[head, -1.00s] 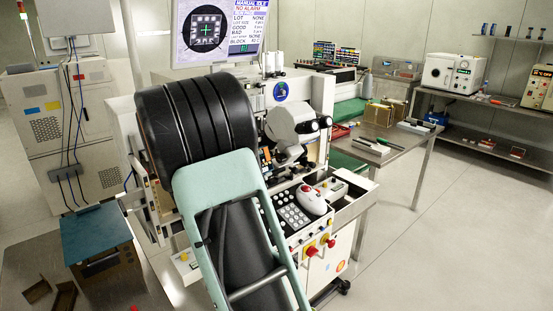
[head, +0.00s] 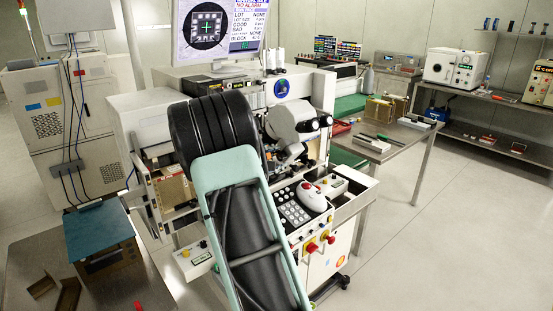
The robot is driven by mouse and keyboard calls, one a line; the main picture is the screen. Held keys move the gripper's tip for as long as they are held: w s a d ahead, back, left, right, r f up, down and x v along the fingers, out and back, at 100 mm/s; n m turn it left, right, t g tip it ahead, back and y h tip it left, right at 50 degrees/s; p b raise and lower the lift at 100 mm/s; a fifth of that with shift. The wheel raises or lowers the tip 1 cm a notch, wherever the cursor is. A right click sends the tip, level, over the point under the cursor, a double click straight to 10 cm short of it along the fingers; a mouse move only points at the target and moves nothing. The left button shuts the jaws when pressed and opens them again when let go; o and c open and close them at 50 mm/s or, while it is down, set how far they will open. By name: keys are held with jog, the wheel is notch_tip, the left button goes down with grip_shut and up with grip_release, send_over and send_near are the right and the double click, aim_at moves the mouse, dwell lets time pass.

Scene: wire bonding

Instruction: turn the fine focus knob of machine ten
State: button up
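The wire bonding machine (head: 140,121) stands in the middle of the head view with a monitor (head: 245,22) on top reading "NO ALARM". Its microscope (head: 285,128) has black eyepieces that point right. Below it are a keypad (head: 293,212), a white mouse-like control (head: 312,197) and red knobs (head: 311,247) on the front panel. My arm, a pale green frame with a black ribbed joint, covers the machine's middle and part of the microscope. I cannot make out the fine focus knob or a machine number. My gripper is not in view.
A brown box with a blue top (head: 98,227) stands on a table at the lower left. A steel table (head: 392,150) holds small trays and tools to the right. A white oven-like device (head: 453,66) sits on the back shelf. The floor (head: 430,240) at right is clear.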

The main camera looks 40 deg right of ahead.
grip_shut()
jog(key=b, duration=0.3)
jog(key=shift+f, duration=0.35)
jog(key=m+b, duration=0.1)
jog(key=b, duration=0.2)
jog(key=shift+f+t, duration=0.15)
jog(key=shift+t, duration=0.25)
jog(key=m+b, duration=0.1)
jog(key=b, duration=0.6)
jog(key=m+t+h+b, duration=0.1)
jog(key=m+b, duration=0.1)
jog(key=b, duration=0.5)
jog(key=m+b, duration=0.1)
jog(key=b, duration=0.6)
jog(key=shift+s+f+m+t+h, duration=0.1)
jog(key=shift+f+m+t+h, duration=0.2)
jog(key=shift+h, duration=0.1)
jog(key=m+b, duration=0.1)
jog(key=b, duration=0.3)
jog(key=shift+r, duration=0.1)
jog(key=shift+r+m+h+b, duration=0.1)
jog(key=shift+m+h+b, duration=0.2)
jog(key=shift+b, duration=0.65)
jog(key=shift+r+m+b, duration=0.2)
jog(key=shift+m+b, duration=0.1)
jog(key=shift+b, duration=0.55)
